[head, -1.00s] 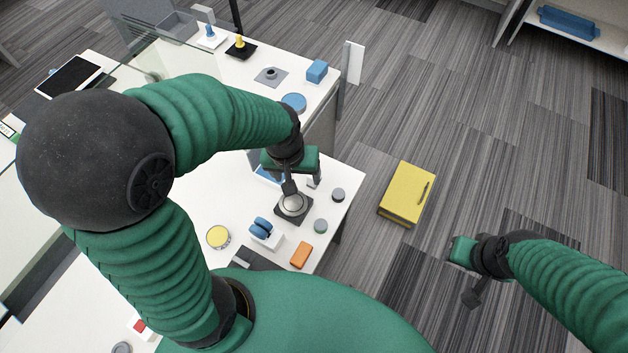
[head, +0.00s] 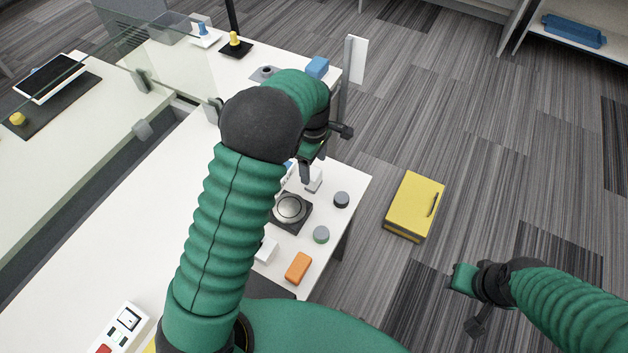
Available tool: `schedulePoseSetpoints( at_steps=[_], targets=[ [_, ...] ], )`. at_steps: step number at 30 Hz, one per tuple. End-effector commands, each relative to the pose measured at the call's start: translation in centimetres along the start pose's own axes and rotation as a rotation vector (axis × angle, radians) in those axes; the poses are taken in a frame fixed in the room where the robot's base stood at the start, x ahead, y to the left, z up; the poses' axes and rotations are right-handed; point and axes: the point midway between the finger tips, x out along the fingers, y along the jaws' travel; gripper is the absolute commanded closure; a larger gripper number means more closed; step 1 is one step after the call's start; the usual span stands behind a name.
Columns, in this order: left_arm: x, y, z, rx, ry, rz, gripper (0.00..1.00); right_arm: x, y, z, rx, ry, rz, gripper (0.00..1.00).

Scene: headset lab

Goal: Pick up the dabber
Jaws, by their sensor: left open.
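I cannot tell for certain which thing is the dabber. Small knobbed pieces stand at the back of the far table: a blue one on a white base (head: 203,35) and a yellow one on a black base (head: 236,44). My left gripper (head: 324,152) is open, fingers apart, above the near table's far right corner. A small white-grey block (head: 313,180) is just below it in the picture. A round silver dome on a dark square plate (head: 290,209) lies nearer. My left arm hides part of the table. My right gripper (head: 472,304) is over the floor at right; its jaws are unclear.
On the near table (head: 130,240) are a dark grey disc (head: 341,200), a green-grey disc (head: 321,235), an orange block (head: 298,268) and a white switch panel (head: 120,330). A blue block (head: 317,67) sits on the far table. A yellow box (head: 415,205) stands on the floor.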

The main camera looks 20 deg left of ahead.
Motion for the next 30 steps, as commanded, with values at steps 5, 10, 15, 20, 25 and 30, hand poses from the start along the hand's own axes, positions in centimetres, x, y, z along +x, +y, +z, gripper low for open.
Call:
schedulePoseSetpoints(
  at_steps=[5,10,15,20,25,30],
  targets=[
    [2.0,-0.2,0.1,0.000,0.000,-0.001,0.27,0.3,0.0,0.1,0.000,0.000,0.000,0.64],
    [5.2,-0.6,0.4,0.000,0.000,-0.001,0.27,0.6,0.0,0.1,0.000,0.000,0.000,0.64],
    [6.2,-0.5,0.4,0.001,0.000,0.002,0.27,0.7,0.0,0.2,0.000,0.000,0.000,0.64],
    [6.1,-0.5,0.4,0.001,0.001,0.003,0.30,0.7,0.0,0.2,0.000,0.000,0.000,0.64],
    [6.1,-0.5,0.4,0.001,0.001,0.002,0.52,0.7,0.0,0.2,0.000,0.000,0.000,0.64],
    [6.1,-0.5,0.4,0.001,0.001,0.002,0.74,0.7,0.0,0.2,0.000,0.000,0.000,0.64]
  ],
)
